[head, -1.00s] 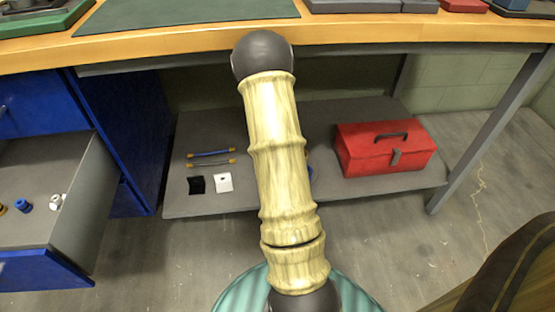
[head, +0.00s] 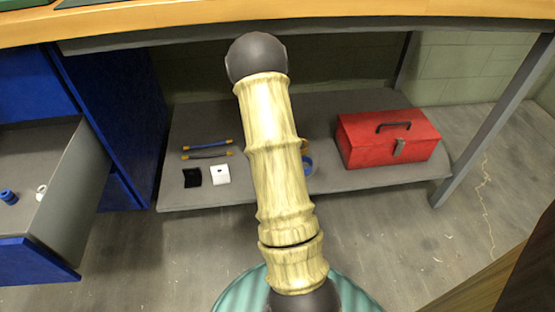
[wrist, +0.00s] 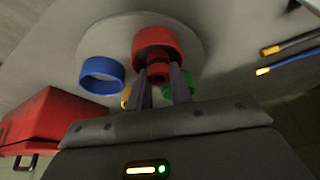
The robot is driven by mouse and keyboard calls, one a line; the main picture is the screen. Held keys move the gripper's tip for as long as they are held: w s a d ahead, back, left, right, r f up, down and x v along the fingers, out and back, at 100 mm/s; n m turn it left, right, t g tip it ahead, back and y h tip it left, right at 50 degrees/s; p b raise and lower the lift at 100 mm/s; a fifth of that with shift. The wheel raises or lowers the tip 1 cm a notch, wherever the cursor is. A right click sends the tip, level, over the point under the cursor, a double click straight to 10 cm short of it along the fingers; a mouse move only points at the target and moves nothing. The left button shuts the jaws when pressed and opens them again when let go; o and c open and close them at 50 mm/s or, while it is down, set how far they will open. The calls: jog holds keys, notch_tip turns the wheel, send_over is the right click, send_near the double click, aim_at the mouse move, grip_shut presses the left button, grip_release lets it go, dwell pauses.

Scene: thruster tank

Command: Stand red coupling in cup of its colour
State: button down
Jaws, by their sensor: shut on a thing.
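In the wrist view, my gripper (wrist: 160,83) is shut on a small red coupling (wrist: 158,70), which shows between the fingers. A larger red ring-shaped cup (wrist: 155,38) is directly beyond it, and the two overlap in the picture. I cannot tell whether the coupling is inside the cup or in front of it. The red cup is on a pale round plate (wrist: 190,25). A blue cup (wrist: 102,85) is to the left; a green cup (wrist: 188,83) and a yellow cup (wrist: 126,97) are partly hidden by my fingers. In the head view, my arm hides my gripper.
A red toolbox (head: 388,140) stands on the grey lower shelf (head: 270,108), under the workbench (head: 190,22). Two rods (head: 207,149), a black square (head: 192,178) and a white square (head: 220,174) lie left of my arm. An open blue drawer (head: 45,262) is at left.

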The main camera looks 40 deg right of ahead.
jog(key=shift+s+f+b, duration=0.3)
jog(key=shift+s+f, duration=0.1)
jog(key=shift+f, duration=0.4)
jog(key=c, duration=1.3)
grip_release()
jog(key=shift+c, duration=0.2)
jog(key=shift+o, duration=0.9)
notch_tip(320, 180, up, 7)
jog(key=a+p, duration=0.2)
jog(key=p, duration=0.2)
jog(key=shift+s+r+p, duration=0.2)
jog(key=shift+s+p, duration=0.1)
jog(key=shift+s, duration=0.1)
jog(key=shift+s+r, duration=0.2)
jog(key=shift+r, duration=0.25)
jog(key=shift+w, duration=0.15)
jog(key=shift+a, duration=0.1)
